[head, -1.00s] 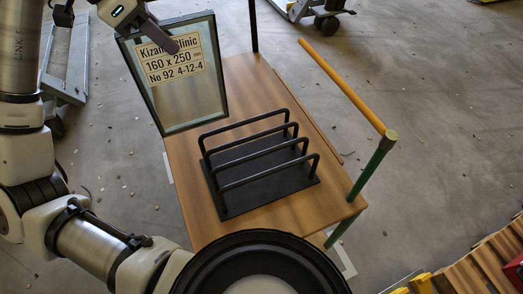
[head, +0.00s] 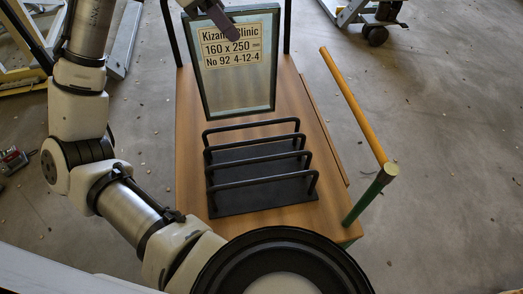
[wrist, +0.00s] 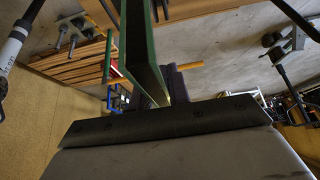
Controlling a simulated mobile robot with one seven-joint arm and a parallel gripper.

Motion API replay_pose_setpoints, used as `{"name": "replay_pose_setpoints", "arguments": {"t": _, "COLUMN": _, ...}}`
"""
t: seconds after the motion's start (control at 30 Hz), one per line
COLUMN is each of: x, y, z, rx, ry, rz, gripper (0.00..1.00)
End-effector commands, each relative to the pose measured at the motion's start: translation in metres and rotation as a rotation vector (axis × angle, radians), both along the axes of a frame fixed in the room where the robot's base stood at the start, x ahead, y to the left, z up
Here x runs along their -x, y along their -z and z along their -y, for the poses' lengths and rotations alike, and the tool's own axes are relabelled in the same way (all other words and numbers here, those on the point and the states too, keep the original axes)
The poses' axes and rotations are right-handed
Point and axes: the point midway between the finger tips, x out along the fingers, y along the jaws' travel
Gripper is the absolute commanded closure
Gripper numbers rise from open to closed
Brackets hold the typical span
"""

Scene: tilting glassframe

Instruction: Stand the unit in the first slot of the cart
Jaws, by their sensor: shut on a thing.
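The unit (head: 237,88) is a framed glass pane with a dark green-grey edge and a label reading "Kizan Clinic 160 x 250". My gripper (head: 219,16) is shut on its top edge and holds it upright, slightly tilted. In the wrist view the unit (wrist: 140,55) shows edge-on between the jaws. The cart (head: 295,105) has a wooden deck with a black rack (head: 262,197) of several parallel hoops, which form the slots. In the head view the unit appears just behind the rearmost hoop. Its height above the deck is hard to tell, and no slot holds anything.
An orange handle bar (head: 352,103) on green posts stands along the cart's right side. Dark posts rise at the cart's far corners. Metal trolley frames with castors (head: 376,34) stand on the concrete floor behind. Floor is open right of the cart.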

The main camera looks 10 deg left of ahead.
Motion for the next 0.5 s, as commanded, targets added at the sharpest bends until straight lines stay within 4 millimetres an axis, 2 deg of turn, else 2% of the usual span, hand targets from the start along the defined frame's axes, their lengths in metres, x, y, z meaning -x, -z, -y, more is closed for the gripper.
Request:
{"name": "replay_pose_setpoints", "arguments": {"t": 0.17, "x": 0.0, "y": 0.011, "z": 0.0, "rx": 0.003, "ry": -0.001, "rz": 0.002, "gripper": 1.0}}
{"name": "replay_pose_setpoints", "arguments": {"t": 0.5, "x": 0.001, "y": 0.085, "z": 0.0, "rx": 0.005, "ry": 0.0, "rz": 0.001, "gripper": 1.0}}
